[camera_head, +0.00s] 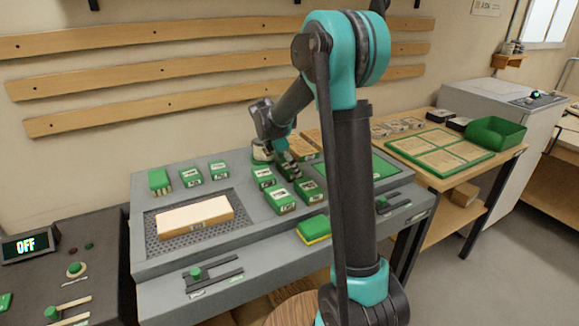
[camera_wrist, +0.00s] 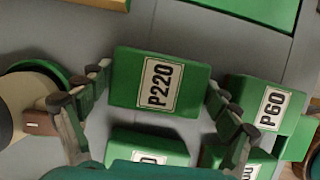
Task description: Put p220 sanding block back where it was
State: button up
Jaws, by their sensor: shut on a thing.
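In the wrist view, the green sanding block labelled P220 (camera_wrist: 125,80) lies between the two fingers of my gripper (camera_wrist: 155,97), which is shut on its short sides. Its label faces the camera. In the head view my gripper (camera_head: 286,158) is over the back middle of the grey bench, among the green blocks. The held block is hard to tell apart there. A green block labelled P60 (camera_wrist: 262,105) is just right of my right finger. Whether P220 touches the bench cannot be told.
Two more green blocks (camera_wrist: 150,145) show at the wrist view's lower edge. A round green-and-cream thing (camera_wrist: 25,90) stands left of my left finger. A wooden board (camera_head: 195,213) lies on a perforated mat. A green-yellow pad (camera_head: 313,229) lies at the bench's front.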

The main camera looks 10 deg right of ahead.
jog(key=o, duration=0.9)
jog(key=v, duration=1.2)
jog(key=shift+d+r, duration=0.1)
jog(key=shift+r, duration=0.1)
